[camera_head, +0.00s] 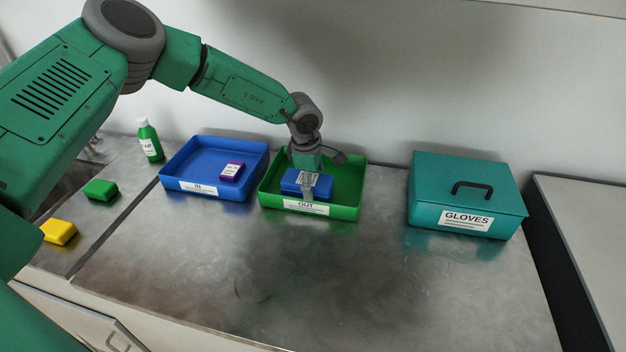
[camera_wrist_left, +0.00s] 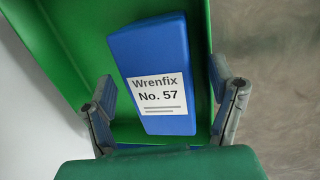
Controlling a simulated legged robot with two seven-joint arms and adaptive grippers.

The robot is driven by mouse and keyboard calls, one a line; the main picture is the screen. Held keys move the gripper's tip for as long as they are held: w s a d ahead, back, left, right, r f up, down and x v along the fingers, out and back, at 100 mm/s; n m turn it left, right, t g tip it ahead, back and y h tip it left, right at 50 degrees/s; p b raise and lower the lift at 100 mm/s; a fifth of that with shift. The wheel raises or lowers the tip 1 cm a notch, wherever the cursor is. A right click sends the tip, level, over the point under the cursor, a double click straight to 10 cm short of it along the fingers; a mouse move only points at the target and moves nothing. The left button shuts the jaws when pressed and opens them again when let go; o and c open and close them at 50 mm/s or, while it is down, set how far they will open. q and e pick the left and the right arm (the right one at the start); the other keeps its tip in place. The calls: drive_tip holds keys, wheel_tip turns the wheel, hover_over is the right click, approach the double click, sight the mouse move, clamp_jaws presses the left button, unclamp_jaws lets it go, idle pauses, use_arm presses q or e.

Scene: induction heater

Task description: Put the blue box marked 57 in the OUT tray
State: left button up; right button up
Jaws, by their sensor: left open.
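The blue box marked No. 57 (camera_wrist_left: 150,55) lies inside the green OUT tray (camera_wrist_left: 85,20), label facing up in the left wrist view. In the head view the blue box (camera_head: 290,183) is partly hidden by my left gripper (camera_head: 308,188), and the OUT tray (camera_head: 345,213) stands at the middle back of the counter. My left gripper is over the tray and open, with its fingers (camera_wrist_left: 168,108) apart on either side of the box's near end. A gap shows between each finger and the box. My right gripper is not in view.
The blue IN tray (camera_head: 215,192) with a purple box (camera_head: 232,171) stands left of the OUT tray. A teal GLOVES case (camera_head: 465,190) stands right. A green bottle (camera_head: 150,141), green block (camera_head: 101,189) and yellow block (camera_head: 59,232) are at left. The front counter is clear.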

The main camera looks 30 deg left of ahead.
use_arm(q)
drive_tip(key=r, duration=0.2)
drive_tip(key=a+r, duration=0.1)
drive_tip(key=r, duration=0.1)
drive_tip(key=s+a+r, duration=0.1)
drive_tip(key=r, duration=0.1)
drive_tip(key=shift+b, duration=0.4)
wheel_tip(320, 180, up, 6)
drive_tip(key=s+d, duration=0.1)
drive_tip(key=shift+s, duration=0.15)
drive_tip(key=shift+a+f, duration=0.2)
drive_tip(key=shift+a, duration=0.15)
